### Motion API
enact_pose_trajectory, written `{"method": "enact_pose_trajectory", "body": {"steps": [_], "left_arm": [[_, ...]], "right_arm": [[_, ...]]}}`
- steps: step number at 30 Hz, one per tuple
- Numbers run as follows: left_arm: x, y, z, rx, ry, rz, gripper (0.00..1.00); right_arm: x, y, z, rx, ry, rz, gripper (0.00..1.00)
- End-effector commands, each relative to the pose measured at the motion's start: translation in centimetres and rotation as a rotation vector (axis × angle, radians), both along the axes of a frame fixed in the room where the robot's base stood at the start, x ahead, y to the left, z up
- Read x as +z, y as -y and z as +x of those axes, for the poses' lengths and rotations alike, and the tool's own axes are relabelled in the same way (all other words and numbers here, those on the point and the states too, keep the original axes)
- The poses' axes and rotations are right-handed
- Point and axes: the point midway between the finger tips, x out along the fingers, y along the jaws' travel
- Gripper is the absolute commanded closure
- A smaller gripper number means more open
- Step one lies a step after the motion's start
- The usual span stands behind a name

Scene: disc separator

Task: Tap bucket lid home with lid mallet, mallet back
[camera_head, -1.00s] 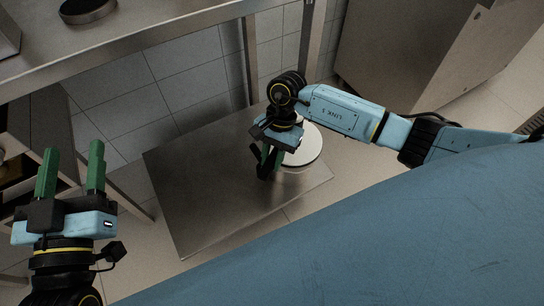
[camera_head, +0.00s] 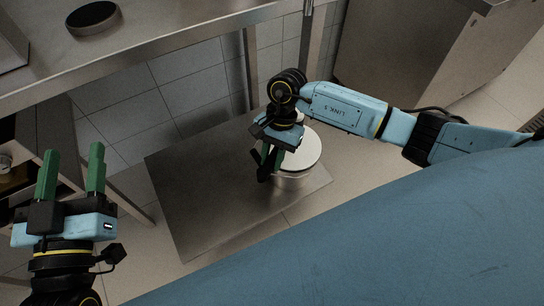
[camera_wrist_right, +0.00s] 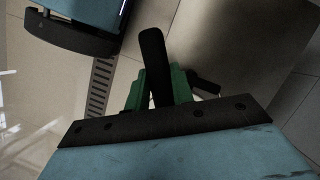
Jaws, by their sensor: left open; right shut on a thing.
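A bucket (camera_head: 296,177) with a white lid (camera_head: 305,153) stands on a low steel shelf (camera_head: 205,190). My right gripper (camera_head: 268,157) is shut on a black tool, seemingly the lid mallet (camera_head: 261,168), at the lid's left side. Whether the tool touches the lid cannot be told. In the right wrist view, the mallet's long black part (camera_wrist_right: 153,55) stands up in front of the green fingers, and another black end shows to their right. The lid's left edge is hidden behind the gripper. My left gripper (camera_head: 72,170) is open and empty at the far left.
A steel table (camera_head: 170,50) runs above the shelf at the back, with a dark round disc (camera_head: 94,18) on it. A table leg (camera_head: 251,70) stands behind the shelf. A steel cabinet (camera_head: 410,60) stands at the back right. The shelf's left part is clear.

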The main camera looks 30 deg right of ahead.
Motion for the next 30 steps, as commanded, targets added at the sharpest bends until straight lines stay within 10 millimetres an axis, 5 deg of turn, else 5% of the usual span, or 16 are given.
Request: {"method": "enact_pose_trajectory", "body": {"steps": [7, 16, 30], "left_arm": [[-0.8, 0.0, 0.0, 0.0, -0.001, 0.0, 0.48], [-5.0, 0.0, 0.0, 0.0, -0.001, 0.0, 0.48], [-1.1, 0.0, 0.0, 0.0, 0.0, 0.0, 0.48]], "right_arm": [[-0.8, 0.0, 0.1, 0.0, 0.002, 0.001, 1.0], [-5.1, 0.0, 0.1, -0.001, 0.001, 0.0, 1.0], [0.4, 0.0, 0.1, 0.0, 0.003, 0.0, 1.0]]}}
